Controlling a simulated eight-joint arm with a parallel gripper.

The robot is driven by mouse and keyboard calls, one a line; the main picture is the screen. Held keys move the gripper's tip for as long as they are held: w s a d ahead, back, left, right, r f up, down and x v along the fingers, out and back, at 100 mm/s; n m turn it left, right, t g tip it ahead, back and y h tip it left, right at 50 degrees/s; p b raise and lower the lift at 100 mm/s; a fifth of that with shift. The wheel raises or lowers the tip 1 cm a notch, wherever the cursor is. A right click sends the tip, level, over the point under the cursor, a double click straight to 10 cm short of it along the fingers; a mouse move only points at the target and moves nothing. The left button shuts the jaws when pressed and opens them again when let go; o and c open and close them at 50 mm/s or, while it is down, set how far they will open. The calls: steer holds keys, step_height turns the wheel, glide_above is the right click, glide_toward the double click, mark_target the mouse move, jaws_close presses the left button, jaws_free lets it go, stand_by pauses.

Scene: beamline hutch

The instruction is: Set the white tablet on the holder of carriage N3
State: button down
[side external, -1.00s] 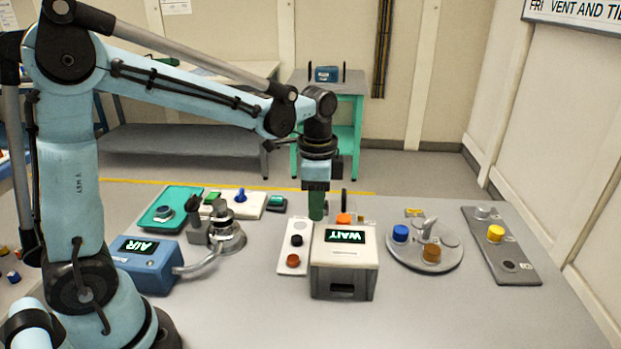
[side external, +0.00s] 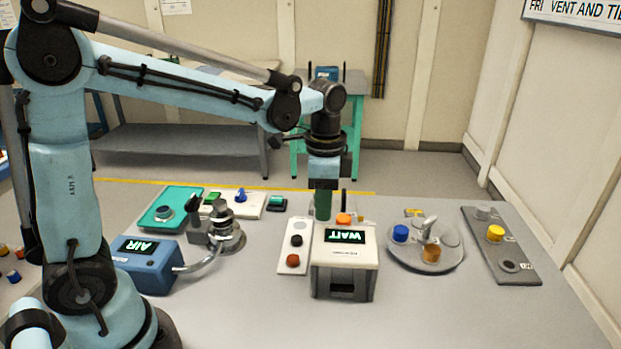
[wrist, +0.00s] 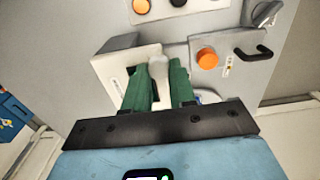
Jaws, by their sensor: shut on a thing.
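My gripper has green fingers and points down behind the box with the WAIT display (side external: 345,262), in the side view (side external: 322,214). In the wrist view its fingers (wrist: 160,68) close on a pale rounded piece (wrist: 158,70). I cannot tell if this is the white tablet or a handle, as the fingers hide its sides. A round grey turntable (side external: 425,264) to the right carries a blue tablet (side external: 400,232), an orange tablet (side external: 431,252) and a metal lever (side external: 427,229). No N3 label is readable.
A pale strip (side external: 296,246) with dark and red-orange knobs lies left of the box. An orange knob (wrist: 207,58) and a black handle (wrist: 254,52) stand close behind it.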

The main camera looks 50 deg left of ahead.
steer(key=r, duration=0.2)
glide_above(346, 218)
steer(key=s, duration=0.1)
steer(key=shift+w+f, duration=0.25)
steer(key=shift+f, duration=1.55)
steer(key=shift+w+f, duration=0.2)
steer(key=shift+f, duration=1.55)
steer(key=shift+f, duration=0.6)
steer(key=c, duration=0.8)
jaws_free()
steer(key=shift+c, duration=0.2)
steer(key=shift+r, duration=0.15)
